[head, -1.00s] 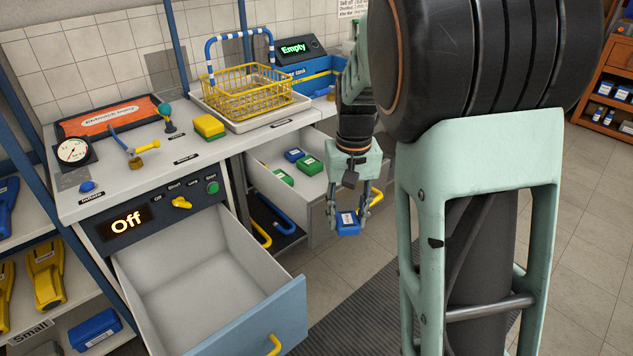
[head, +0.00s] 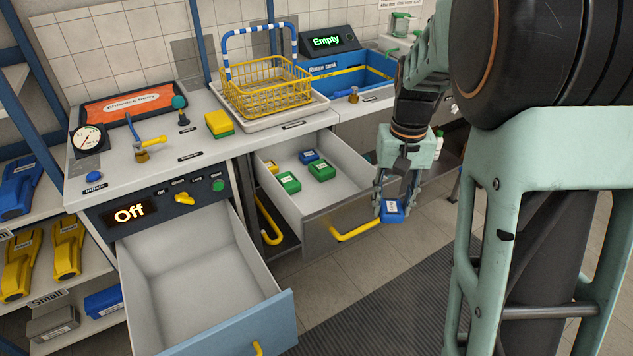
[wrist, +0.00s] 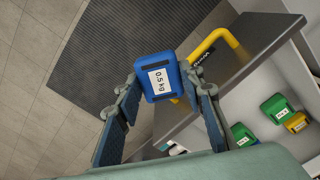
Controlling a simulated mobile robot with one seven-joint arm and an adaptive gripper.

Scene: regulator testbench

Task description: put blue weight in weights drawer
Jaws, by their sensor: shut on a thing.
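My gripper (head: 392,200) is shut on the blue weight (head: 391,211), holding it in the air at the right end of the open drawer's front, outside the drawer. In the wrist view the blue weight (wrist: 161,77) is labelled "0.5 kg" and sits between the fingertips, beside the yellow handle. The open weights drawer (head: 340,188) holds two green weights, another blue weight (head: 309,156) and a small yellow one. In the wrist view its dark front (wrist: 255,45) carries a label that is hard to read. The drawer's right inner area is empty.
A second open drawer (head: 200,265), empty with a blue front, stands at the lower left. The worktop above holds a yellow wire basket (head: 265,88) on a tray, a gauge (head: 88,139) and a yellow-green sponge (head: 219,123). The floor in front is clear, with a dark mat (head: 385,290).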

